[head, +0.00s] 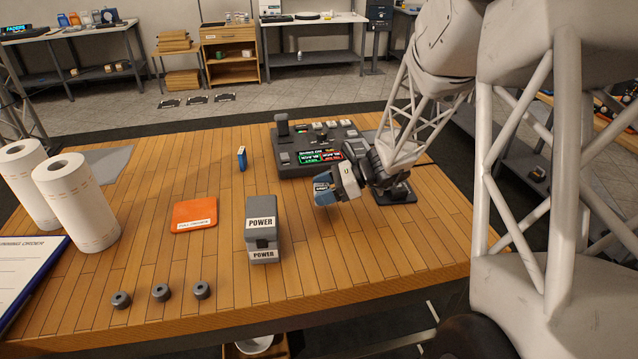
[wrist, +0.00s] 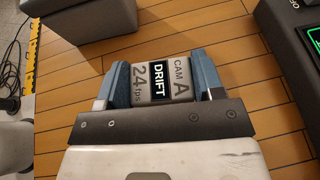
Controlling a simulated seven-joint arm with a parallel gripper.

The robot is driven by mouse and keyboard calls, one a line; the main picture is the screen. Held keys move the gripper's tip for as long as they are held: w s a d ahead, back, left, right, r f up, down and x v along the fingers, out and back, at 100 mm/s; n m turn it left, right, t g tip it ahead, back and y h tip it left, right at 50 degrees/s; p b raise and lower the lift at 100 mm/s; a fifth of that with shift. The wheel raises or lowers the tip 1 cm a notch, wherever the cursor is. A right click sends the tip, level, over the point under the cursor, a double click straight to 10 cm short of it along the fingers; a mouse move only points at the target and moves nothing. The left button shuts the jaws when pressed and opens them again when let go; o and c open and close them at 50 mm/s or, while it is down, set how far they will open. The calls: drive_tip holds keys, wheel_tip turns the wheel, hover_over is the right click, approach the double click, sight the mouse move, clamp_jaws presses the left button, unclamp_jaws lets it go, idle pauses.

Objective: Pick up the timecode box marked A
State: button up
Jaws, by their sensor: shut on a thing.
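The timecode box (wrist: 160,84) marked "CAM A", "DRIFT" and "24 fps" is grey with a black label. It sits between the two blue fingers of my gripper (wrist: 163,76), which are shut on its sides. In the head view my gripper (head: 325,190) is over the table, just in front of the dark control panel, and shows a small part of the box's label. The box's underside is hidden, so its exact height over the wood cannot be told.
A grey POWER box (head: 262,215) stands left of my gripper. The control panel (head: 290,160) is behind. Wood at front right is clear.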

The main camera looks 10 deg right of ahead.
drive_tip(key=s, duration=0.7)
drive_tip(key=s+r, duration=0.1)
drive_tip(key=s, duration=0.2)
drive_tip(key=shift+s+d, duration=0.15)
drive_tip(key=shift+s, duration=0.15)
idle(0.4)
